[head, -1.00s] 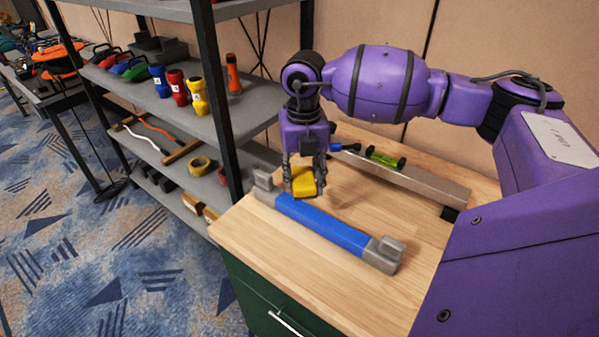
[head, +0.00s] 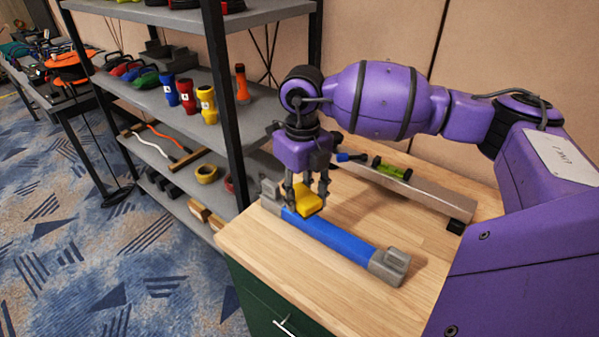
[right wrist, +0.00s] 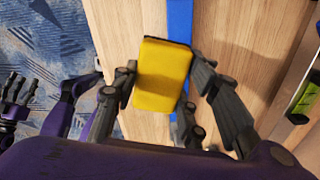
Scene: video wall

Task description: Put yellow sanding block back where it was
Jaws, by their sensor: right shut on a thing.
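My right gripper (head: 307,200) is shut on the yellow sanding block (head: 309,204), with its fingers pointing down. It holds the block over the far left part of the wooden worktop (head: 260,240), close above or beside the blue bar with grey ends (head: 335,243). I cannot tell whether the block touches the bar. My left gripper is not in the head view; a dark hand (right wrist: 18,95) shows at the left edge of the right wrist view.
A grey beam (head: 425,190) with a green level-like item (head: 392,171) lies along the back of the worktop. A shelf rack (head: 200,90) with yellow, red and blue flashlights stands to the left. The front of the worktop is bare.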

